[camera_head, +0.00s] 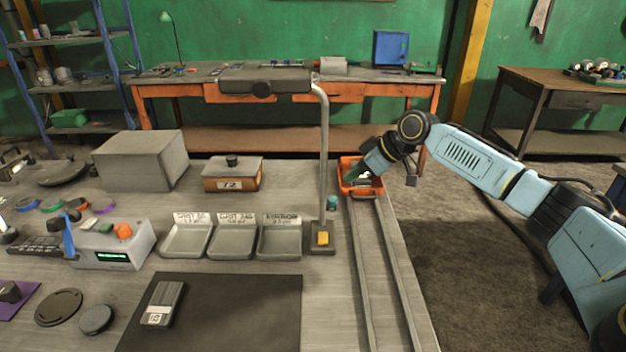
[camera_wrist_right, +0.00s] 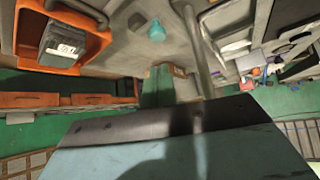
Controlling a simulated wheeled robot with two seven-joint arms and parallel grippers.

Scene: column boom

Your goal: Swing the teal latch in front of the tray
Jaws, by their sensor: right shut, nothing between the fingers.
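The teal latch (camera_head: 332,202) is a small rounded teal piece on the table, just left of the rails and near the post. It also shows in the right wrist view (camera_wrist_right: 156,30). The orange tray (camera_head: 362,191) sits at the far end of the rails, and its orange wall shows in the wrist view (camera_wrist_right: 100,42). A dark block with a white label (camera_wrist_right: 63,45) lies in the tray. My right gripper (camera_head: 352,174) is shut and empty, by the tray's left side and beyond the latch. Its dark green fingers show in the wrist view (camera_wrist_right: 157,82). My left gripper is out of view.
A grey post (camera_head: 324,150) with a boom (camera_head: 262,82) stands left of the latch, its base carrying a yellow button (camera_head: 323,238). Two rails (camera_head: 396,260) run toward the front. Labelled trays (camera_head: 235,254) and an orange-fronted box (camera_head: 232,185) stand further left.

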